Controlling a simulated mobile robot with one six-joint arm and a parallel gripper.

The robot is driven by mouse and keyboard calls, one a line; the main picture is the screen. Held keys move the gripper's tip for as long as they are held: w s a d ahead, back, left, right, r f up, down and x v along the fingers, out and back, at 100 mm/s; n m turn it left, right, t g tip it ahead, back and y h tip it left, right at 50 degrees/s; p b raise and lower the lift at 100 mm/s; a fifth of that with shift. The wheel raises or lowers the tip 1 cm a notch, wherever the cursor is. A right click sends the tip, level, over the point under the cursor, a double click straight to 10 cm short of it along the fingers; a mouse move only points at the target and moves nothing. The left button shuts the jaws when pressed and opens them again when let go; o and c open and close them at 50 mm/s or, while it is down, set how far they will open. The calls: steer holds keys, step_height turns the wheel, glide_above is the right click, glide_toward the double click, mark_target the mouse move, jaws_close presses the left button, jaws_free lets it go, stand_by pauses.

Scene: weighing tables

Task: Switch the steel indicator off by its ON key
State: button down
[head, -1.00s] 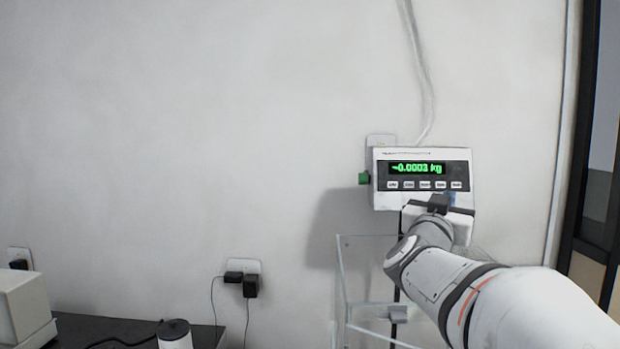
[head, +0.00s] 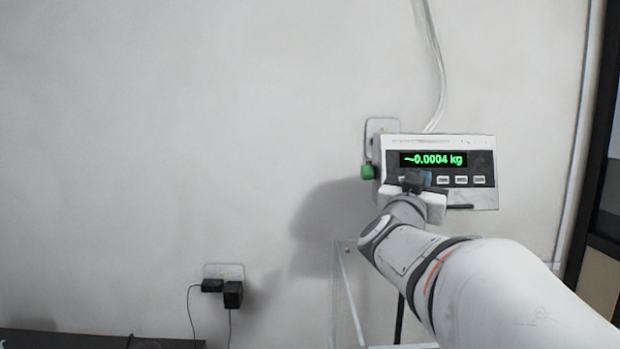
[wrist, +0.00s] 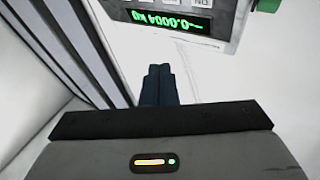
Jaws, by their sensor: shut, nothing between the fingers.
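The steel indicator (head: 488,143) is mounted on the wall at the right of the head view. Its green display (head: 433,160) is lit and reads about -0.0004 kg. Several keys in a row (head: 461,180) run below the display; the left ones are hidden behind my gripper (head: 413,181). In the wrist view the indicator appears upside down at the top, with the ON key (wrist: 202,3) cut by the frame edge. My gripper's dark fingers (wrist: 158,84) are shut and empty, apart from that key in the picture. I cannot tell whether they touch the indicator.
A green knob or plug (head: 367,172) sticks out at the indicator's left side. A clear-walled case (head: 342,285) stands below. A wall socket with black adapters (head: 224,288) is at lower left. A dark door frame (head: 593,165) is at far right. The wall left of the indicator is bare.

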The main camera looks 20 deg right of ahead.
steer(key=w+d+f, duration=0.2)
steer(key=w, duration=0.6)
steer(key=shift+f, duration=0.2)
stand_by(1.9)
steer(key=shift+w+d+f, duration=0.1)
steer(key=shift+w+d, duration=0.05)
steer(key=shift+w, duration=0.3)
steer(key=shift+w+f, duration=0.1)
steer(key=shift+w, duration=0.2)
stand_by(0.6)
steer(key=shift+s+b, duration=0.1)
steer(key=shift+b, duration=0.2)
steer(key=shift+s+r, duration=0.2)
steer(key=shift+s, duration=0.45)
steer(key=shift+s+a+r, duration=0.2)
steer(key=shift+s+a, duration=0.05)
steer(key=shift+s, duration=0.55)
steer(key=shift+s+a+r, duration=0.2)
steer(key=shift+s+r, duration=0.05)
steer(key=shift+s, duration=0.5)
steer(key=shift+s+a+r, duration=0.2)
steer(key=shift+s+a, duration=0.05)
steer(key=shift+s, duration=0.55)
